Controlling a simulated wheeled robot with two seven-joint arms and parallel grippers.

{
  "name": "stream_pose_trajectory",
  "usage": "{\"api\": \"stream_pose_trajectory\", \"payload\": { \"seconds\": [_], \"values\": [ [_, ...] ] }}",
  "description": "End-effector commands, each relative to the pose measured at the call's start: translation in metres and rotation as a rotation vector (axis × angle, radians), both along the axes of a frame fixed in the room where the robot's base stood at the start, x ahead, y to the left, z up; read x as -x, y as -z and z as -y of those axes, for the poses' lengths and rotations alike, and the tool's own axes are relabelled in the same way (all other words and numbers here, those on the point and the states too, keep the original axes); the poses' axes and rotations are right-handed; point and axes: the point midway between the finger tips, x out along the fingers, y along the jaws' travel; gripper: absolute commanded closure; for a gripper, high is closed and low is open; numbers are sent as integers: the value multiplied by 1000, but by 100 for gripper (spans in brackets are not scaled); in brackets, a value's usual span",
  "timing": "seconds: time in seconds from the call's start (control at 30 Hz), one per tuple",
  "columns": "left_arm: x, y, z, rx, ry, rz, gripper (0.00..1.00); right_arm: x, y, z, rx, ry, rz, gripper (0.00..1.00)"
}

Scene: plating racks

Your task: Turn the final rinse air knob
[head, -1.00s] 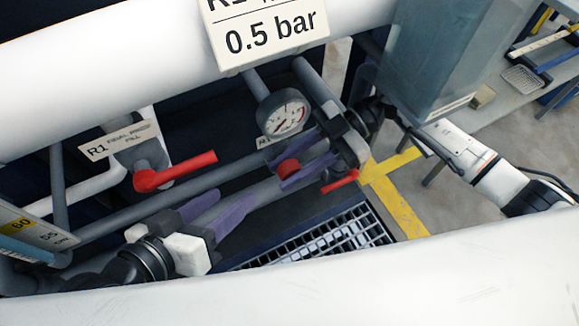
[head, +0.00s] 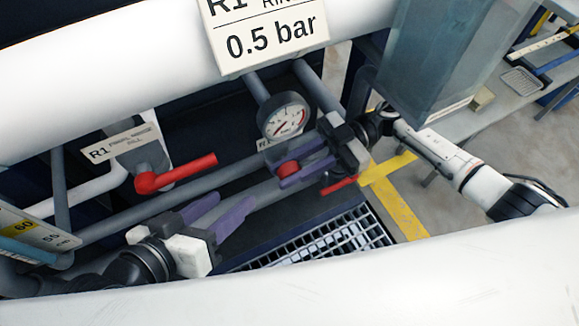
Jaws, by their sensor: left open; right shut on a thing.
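The red air knob (head: 288,169) sits on the pipework just below a round pressure gauge (head: 284,116). My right gripper (head: 291,172) comes in from the right, and its purple fingers are shut on the knob, one on either side. The gauge has a white face with a red needle, and a sign reading 0.5 bar (head: 268,38) hangs above it. My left gripper (head: 220,215) is open and empty at the lower left, its purple fingers pointing up and right, apart from the knob. A label by the knob is mostly hidden.
A red lever handle (head: 176,173) is on the R1 fill valve at the left, beside its label (head: 122,143). Another red lever (head: 340,186) shows below my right gripper. White pipes cross above and below. A metal grating (head: 320,241) lies on the floor.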

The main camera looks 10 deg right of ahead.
Motion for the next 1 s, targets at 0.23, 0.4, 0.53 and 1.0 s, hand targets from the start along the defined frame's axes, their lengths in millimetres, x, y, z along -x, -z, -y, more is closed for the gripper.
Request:
{"api": "stream_pose_trajectory", "payload": {
  "seconds": [0.23, 0.4, 0.53, 1.0],
  "values": [
    [0, 0, 1, 10, 1, 4, 50, -1, 1, 1, -174, 3, -59, 100],
    [0, -2, 1, 13, 1, 8, 50, -1, 1, 1, -258, 1, -86, 100],
    [0, -3, 2, 15, 0, 11, 50, -1, 1, 2, -302, 2, -99, 100],
    [0, -4, 2, 17, 1, 12, 50, -1, 1, 3, -346, 1, -112, 100]
  ]
}}
